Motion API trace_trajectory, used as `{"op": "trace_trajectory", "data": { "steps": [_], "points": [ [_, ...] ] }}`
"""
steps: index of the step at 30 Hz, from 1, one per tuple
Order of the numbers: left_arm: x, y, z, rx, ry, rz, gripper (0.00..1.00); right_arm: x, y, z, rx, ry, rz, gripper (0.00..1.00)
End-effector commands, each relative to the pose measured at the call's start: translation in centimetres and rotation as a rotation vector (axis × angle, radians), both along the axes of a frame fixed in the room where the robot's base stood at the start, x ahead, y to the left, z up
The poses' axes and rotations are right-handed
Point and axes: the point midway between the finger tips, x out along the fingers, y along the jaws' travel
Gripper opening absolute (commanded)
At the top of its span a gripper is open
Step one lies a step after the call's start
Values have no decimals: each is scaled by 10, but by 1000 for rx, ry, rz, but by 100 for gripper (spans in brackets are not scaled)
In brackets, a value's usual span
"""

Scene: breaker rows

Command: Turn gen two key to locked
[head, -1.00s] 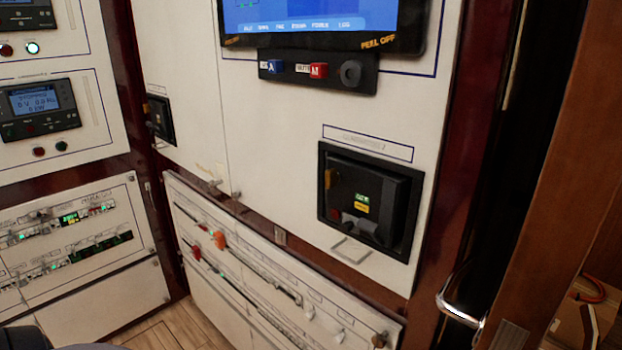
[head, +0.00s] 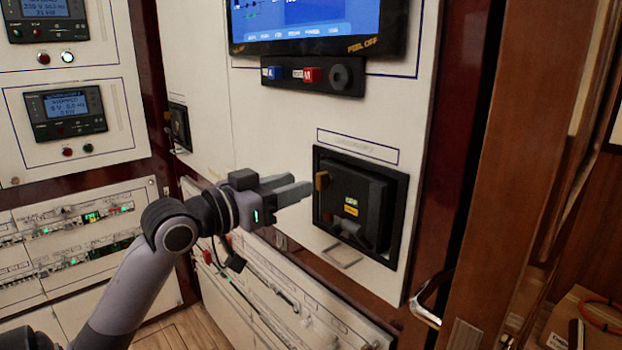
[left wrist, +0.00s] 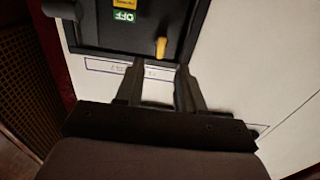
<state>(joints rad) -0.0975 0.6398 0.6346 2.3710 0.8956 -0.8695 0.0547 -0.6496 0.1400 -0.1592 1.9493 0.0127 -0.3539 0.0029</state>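A black breaker unit (head: 360,205) is set in the white panel, under a framed label (head: 357,147) too blurred to read surely. An orange-yellow key (head: 322,181) sticks out at its upper left. The unit shows a green OFF mark and a yellow mark. My left gripper (head: 300,187) is just left of the key in the head view, fingers pointing at the unit. In the left wrist view the key (left wrist: 161,47) lies just beyond the gap between the spread fingers (left wrist: 160,75), apparently untouched. My right gripper is not in view.
A wire handle (head: 343,256) juts out below the unit. A switch strip (head: 307,75) with blue and red buttons and a screen (head: 310,22) are above. A second black unit (head: 179,127) is farther left. A wooden door edge (head: 510,180) with a metal handle closes off the right.

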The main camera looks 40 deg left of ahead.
Motion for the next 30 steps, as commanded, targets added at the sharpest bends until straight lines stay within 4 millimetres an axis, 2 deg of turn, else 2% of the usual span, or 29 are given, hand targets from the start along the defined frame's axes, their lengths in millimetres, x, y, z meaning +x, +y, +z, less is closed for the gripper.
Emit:
{"op": "trace_trajectory", "data": {
  "steps": [6, 12, 23, 27, 30],
  "points": [
    [29, -2, 2, -1, 0, 1, 38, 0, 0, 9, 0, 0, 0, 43],
    [46, -3, 1, -1, 0, 2, 38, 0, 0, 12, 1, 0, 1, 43],
    [50, -4, -1, 0, 1, 2, 38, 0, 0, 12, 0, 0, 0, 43],
    [50, -4, -1, 0, 1, 2, 0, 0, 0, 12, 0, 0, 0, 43],
    [50, -4, -1, 0, 1, 2, 0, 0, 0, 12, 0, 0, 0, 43]
  ]
}}
